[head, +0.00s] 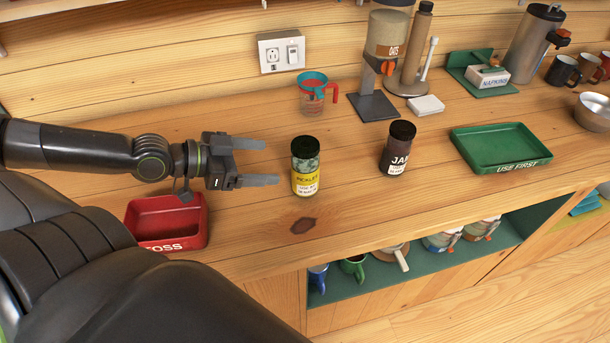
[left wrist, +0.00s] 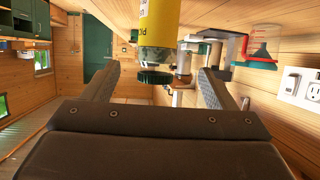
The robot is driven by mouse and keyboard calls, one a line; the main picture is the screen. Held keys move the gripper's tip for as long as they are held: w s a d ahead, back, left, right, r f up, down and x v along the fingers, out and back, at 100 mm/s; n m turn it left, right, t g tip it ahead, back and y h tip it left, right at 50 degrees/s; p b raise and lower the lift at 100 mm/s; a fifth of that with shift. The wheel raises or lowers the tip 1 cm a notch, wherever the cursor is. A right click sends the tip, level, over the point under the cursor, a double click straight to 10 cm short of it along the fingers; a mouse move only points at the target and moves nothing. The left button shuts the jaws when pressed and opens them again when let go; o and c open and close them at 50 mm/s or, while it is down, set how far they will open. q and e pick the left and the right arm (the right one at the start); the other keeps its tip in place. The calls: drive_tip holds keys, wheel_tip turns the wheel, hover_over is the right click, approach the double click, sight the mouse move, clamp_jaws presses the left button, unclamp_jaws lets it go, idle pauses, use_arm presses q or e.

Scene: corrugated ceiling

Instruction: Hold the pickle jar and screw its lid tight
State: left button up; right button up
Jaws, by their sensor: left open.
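The pickle jar (head: 305,182) stands upright on the wooden counter, with a yellow label and a dark lid (head: 305,146) on top. I cannot tell how tightly the lid sits. My left gripper (head: 271,163) is open and empty just left of the jar, its two fingers pointing toward it. In the left wrist view the yellow-labelled jar (left wrist: 158,22) appears upside down, beyond and between the open fingers. Its dark lid (left wrist: 155,77) shows there too. My right gripper is not in view.
A dark jam jar (head: 397,158) stands to the right. A red tray (head: 165,245) lies below my left forearm. A measuring cup (head: 312,98) and a dispenser (head: 384,50) stand behind. A green tray (head: 498,165) is further right. The counter before the pickle jar is clear.

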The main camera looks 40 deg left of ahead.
sight(294, 161)
use_arm(q)
drive_tip(key=p+x, duration=0.1)
drive_tip(key=x, duration=0.4)
idle(0.6)
drive_tip(key=shift+w, duration=0.1)
drive_tip(key=shift+w+d+f+p, duration=0.2)
drive_tip(key=shift+w+d+p, duration=0.35)
drive_tip(key=shift+w+d, duration=0.35)
drive_tip(key=shift+x, duration=1.35)
drive_tip(key=shift+s+f, duration=0.1)
drive_tip(key=c, duration=1.4)
